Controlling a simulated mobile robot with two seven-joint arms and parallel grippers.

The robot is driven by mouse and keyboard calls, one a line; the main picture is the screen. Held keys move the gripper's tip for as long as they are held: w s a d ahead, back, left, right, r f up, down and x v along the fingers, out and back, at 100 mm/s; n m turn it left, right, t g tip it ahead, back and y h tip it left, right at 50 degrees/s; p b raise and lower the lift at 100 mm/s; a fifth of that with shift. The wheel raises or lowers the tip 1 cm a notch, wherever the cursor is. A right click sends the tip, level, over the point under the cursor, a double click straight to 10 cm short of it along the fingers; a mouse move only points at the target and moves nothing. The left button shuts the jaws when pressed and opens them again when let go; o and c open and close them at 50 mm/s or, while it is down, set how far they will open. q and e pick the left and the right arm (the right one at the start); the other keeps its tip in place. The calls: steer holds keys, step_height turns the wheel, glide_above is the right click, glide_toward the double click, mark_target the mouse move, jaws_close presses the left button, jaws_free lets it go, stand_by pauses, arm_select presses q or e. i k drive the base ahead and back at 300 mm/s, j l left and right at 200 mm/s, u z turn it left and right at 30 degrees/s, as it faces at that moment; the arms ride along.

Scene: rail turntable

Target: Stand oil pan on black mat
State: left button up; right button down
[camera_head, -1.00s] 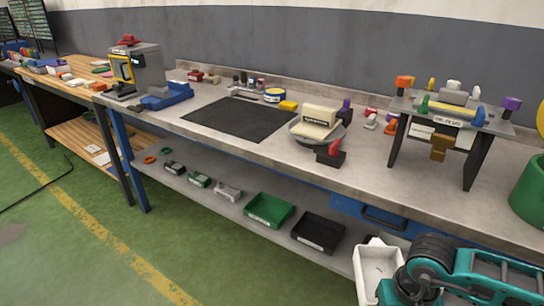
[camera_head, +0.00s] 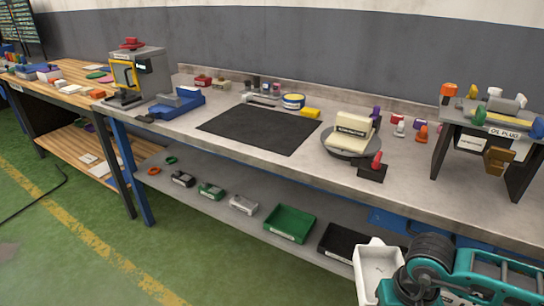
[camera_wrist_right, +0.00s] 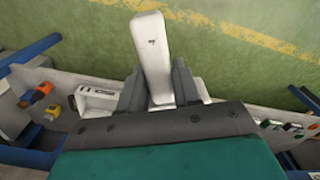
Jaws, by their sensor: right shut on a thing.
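The black mat (camera_head: 258,130) lies flat and bare on the grey workbench, left of the middle in the head view. The oil pan, seen as a white open tray (camera_head: 370,283), is at the lower right of the head view, in front of the bench and apart from the mat. My right gripper (camera_wrist_right: 158,86) is shut on the pan (camera_wrist_right: 151,42), whose white wall stands between the two dark fingers in the wrist view. In the head view my teal right arm hides the fingers. My left gripper is not in view.
A round turntable (camera_head: 340,152) with a labelled cream block stands right of the mat. A yellow block (camera_head: 310,113) and a round tin (camera_head: 293,101) sit behind it. A raised fixture (camera_head: 490,135) stands right.

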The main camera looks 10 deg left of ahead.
mark_target(257, 127)
steer(key=i+j, duration=0.15)
steer(key=j, duration=0.4)
steer(key=i+j+z, duration=0.15)
steer(key=j, duration=0.45)
steer(key=i+j, duration=0.1)
steer(key=j, duration=0.45)
steer(key=i+j+z, duration=0.1)
steer(key=j, duration=0.5)
